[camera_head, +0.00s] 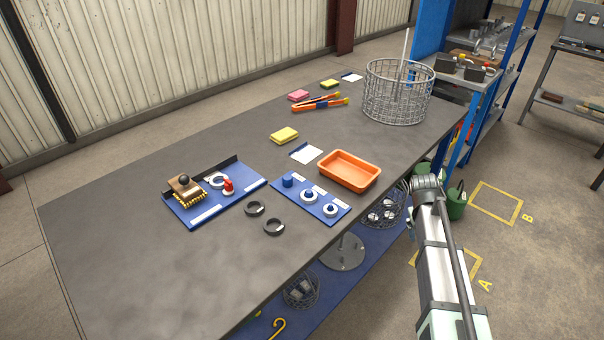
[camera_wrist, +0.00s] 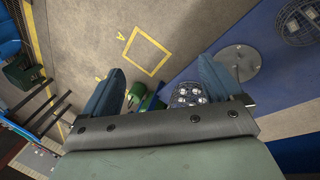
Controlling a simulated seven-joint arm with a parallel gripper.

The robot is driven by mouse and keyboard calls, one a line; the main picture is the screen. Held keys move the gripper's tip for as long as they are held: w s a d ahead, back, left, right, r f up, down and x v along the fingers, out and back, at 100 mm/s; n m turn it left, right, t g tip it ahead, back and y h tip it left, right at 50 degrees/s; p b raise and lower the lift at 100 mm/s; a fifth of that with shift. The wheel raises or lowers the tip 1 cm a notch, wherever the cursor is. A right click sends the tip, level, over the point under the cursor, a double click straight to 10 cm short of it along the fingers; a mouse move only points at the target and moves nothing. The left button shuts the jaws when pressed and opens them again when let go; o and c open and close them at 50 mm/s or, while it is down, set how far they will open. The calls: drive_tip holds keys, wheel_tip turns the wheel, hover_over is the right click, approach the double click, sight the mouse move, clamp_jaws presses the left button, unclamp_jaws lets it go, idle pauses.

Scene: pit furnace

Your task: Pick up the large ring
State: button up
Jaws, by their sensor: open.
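Several rings lie on the grey workbench (camera_head: 130,235) in the head view. Two loose dark rings, one (camera_head: 255,209) farther back and one (camera_head: 274,227) nearer, lie flat between two blue trays. Two pale rings, one (camera_head: 308,196) and one (camera_head: 330,210), sit around blue pegs on the right blue tray (camera_head: 312,208). Another pale ring (camera_head: 218,181) is on the left blue tray (camera_head: 205,211). I cannot tell for certain which is the large ring. My gripper (camera_wrist: 161,66) is open and empty in the wrist view, pointing toward the floor beside the bench, away from all rings.
A wooden brush (camera_head: 184,187) and a red-topped piece (camera_head: 228,187) stand on the left tray. An orange bin (camera_head: 349,170) is behind the right tray. A wire basket (camera_head: 397,93) stands at the far right. The bench's front left is clear.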

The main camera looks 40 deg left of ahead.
drive_tip(key=s+a+r+n+t+y, duration=0.1)
drive_tip(key=s+a+r, duration=0.1)
drive_tip(key=a+r, duration=0.95)
drive_tip(key=s+a+r+n+t+y, duration=0.1)
drive_tip(key=s+a+r+n+t, duration=0.1)
drive_tip(key=a+r, duration=1)
drive_tip(key=n+g+y, duration=0.3)
drive_tip(key=g+y, duration=0.2)
hover_over(219, 182)
drive_tip(key=s+d, duration=0.2)
drive_tip(key=d, duration=0.5)
drive_tip(key=f, duration=0.1)
drive_tip(key=x, duration=1.3)
drive_tip(key=shift+w+a+f, duration=0.1)
drive_tip(key=shift+w+f, duration=0.15)
drive_tip(key=shift+f, duration=0.05)
drive_tip(key=shift+c, duration=0.2)
drive_tip(key=c, duration=1.2)
drive_tip(key=shift+r, duration=0.1)
drive_tip(key=shift+c, duration=0.2)
